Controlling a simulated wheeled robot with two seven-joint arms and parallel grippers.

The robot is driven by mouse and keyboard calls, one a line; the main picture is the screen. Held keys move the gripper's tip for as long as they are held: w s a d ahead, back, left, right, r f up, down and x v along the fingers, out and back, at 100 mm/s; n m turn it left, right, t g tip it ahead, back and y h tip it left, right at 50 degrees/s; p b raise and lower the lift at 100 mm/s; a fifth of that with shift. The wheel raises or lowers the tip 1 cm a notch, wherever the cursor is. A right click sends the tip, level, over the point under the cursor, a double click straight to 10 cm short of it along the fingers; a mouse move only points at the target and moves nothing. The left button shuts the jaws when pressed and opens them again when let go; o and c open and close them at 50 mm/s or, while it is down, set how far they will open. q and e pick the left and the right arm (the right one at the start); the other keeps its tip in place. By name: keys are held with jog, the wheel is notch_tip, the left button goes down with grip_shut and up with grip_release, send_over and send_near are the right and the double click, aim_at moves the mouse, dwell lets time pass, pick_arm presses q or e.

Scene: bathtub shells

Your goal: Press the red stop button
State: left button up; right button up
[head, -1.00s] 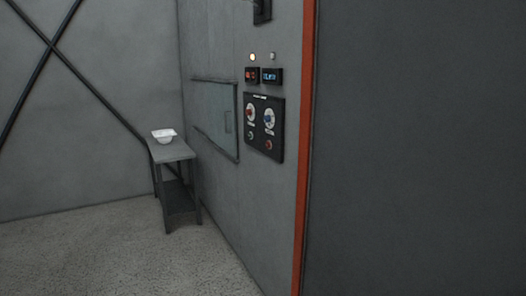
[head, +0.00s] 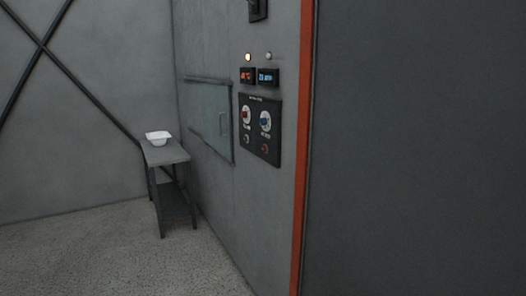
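A dark control panel (head: 260,104) is on the grey wall of a large cabinet, seen at a slant. It carries two round dials, a left one with a red centre (head: 245,115) and a right one with a blue centre (head: 265,121). Below them are two small round buttons. The lower right button (head: 264,149) looks reddish, and the lower left button (head: 247,139) looks pale. The labels are too small to read. Neither of my grippers is in view, and nothing touches the panel.
Above the panel are two small displays (head: 258,76), a lit lamp (head: 248,57) and an unlit lamp (head: 268,56). A glass window (head: 207,115) is left of it. A side table (head: 166,152) bears a white bowl (head: 158,137). An orange edge strip (head: 303,150) borders the cabinet's corner.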

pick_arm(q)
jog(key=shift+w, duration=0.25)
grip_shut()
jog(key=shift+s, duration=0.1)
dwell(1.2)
